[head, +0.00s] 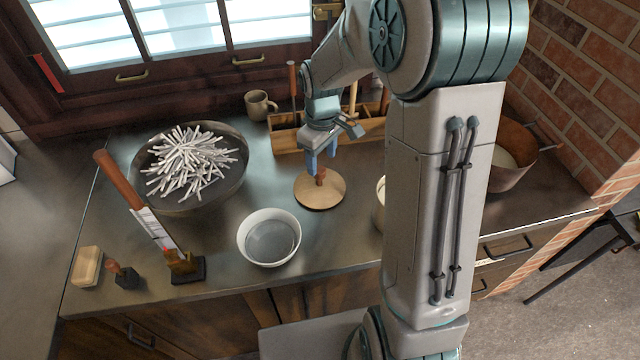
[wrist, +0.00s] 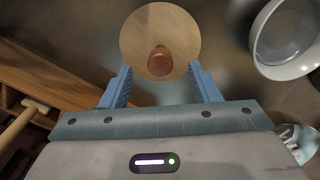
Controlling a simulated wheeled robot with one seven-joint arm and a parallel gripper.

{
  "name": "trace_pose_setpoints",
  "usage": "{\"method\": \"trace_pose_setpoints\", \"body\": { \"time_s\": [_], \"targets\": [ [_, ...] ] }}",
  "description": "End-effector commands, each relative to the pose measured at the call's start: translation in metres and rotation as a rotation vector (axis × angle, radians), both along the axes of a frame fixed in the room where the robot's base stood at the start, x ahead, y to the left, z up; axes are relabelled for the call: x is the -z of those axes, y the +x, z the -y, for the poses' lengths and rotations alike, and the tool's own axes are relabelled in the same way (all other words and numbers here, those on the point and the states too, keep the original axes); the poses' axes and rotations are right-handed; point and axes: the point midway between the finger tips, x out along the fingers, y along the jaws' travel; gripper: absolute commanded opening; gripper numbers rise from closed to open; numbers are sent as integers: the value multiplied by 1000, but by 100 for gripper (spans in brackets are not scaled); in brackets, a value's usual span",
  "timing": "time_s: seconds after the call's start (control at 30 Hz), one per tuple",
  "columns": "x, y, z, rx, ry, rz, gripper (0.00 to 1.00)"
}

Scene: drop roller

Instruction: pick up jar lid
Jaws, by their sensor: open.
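The jar lid (head: 320,192) is a round, pale wooden disc with a reddish-brown knob, lying on the metal counter. My gripper (head: 320,172) is above the lid, with its blue fingers pointing down near the knob. In the wrist view the lid (wrist: 160,22) is at the top middle, its knob just beyond and between the fingertips. The fingers of my gripper (wrist: 161,86) are spread apart with nothing between them. Whether the fingers touch the knob is hard to tell.
A white bowl (head: 269,257) stands front left of the lid. A wide pan (head: 165,205) with white sticks is to the left. A wooden rack (head: 287,142) and mug (head: 258,106) are behind. A pale-rimmed container (head: 380,192) at right is partly hidden by my arm.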

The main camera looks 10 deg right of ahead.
Motion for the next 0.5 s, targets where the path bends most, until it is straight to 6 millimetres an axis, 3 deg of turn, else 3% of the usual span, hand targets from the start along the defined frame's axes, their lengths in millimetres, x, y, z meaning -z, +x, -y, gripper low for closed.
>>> {"method": "trace_pose_setpoints", "body": {
  "time_s": [0.5],
  "targets": [
    [51, 5, -5, 0, 0, -1, 56]
  ]
}}
